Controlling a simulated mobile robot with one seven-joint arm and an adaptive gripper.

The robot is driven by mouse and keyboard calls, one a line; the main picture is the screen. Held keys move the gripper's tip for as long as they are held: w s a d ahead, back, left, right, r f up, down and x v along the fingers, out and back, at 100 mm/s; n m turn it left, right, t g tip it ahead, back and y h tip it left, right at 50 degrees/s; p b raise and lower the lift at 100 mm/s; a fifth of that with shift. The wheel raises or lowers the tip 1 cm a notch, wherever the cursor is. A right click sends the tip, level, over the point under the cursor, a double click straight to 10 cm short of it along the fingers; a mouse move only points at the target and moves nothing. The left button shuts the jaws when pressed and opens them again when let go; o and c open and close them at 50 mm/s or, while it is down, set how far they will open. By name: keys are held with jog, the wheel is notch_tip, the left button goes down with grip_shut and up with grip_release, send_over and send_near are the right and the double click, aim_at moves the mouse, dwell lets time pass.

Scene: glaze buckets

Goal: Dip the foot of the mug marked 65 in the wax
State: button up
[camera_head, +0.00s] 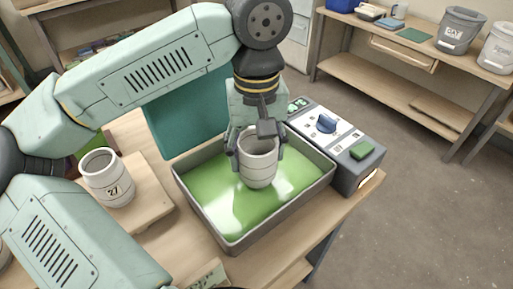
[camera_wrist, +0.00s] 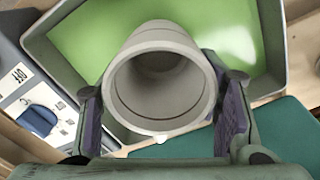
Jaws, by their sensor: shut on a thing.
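My gripper (camera_head: 257,150) is shut on a light grey mug (camera_head: 259,172), one finger on each side of it. The mug is upright over the tray of green wax (camera_head: 211,201); its foot is close to the wax, and I cannot tell whether it touches. The wrist view looks into the mug's empty mouth (camera_wrist: 160,88), with green wax (camera_wrist: 222,32) beyond. No number shows on the held mug. Another mug, marked 27 (camera_head: 107,177), stands on a wooden board at the left.
A control box (camera_head: 335,140) with a blue knob and a green button adjoins the tray's right side; its OFF label shows in the wrist view (camera_wrist: 19,74). The wooden board (camera_head: 153,198) lies left of the tray. Buckets (camera_head: 459,31) stand on a far bench.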

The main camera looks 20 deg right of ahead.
jog(key=shift+f, duration=0.15)
jog(key=shift+f+b, duration=0.35)
jog(key=shift+b, duration=0.15)
jog(key=shift+f+b, duration=0.6)
jog(key=shift+f, duration=0.05)
jog(key=shift+r, duration=0.15)
dwell(0.8)
jog(key=shift+r+p, duration=0.75)
jog(key=shift+r, duration=0.25)
jog(key=shift+r, duration=0.1)
dwell(0.9)
notch_tip(320, 180, up, 7)
jog(key=p, duration=0.5)
jog(key=shift+r, duration=0.15)
dwell(0.4)
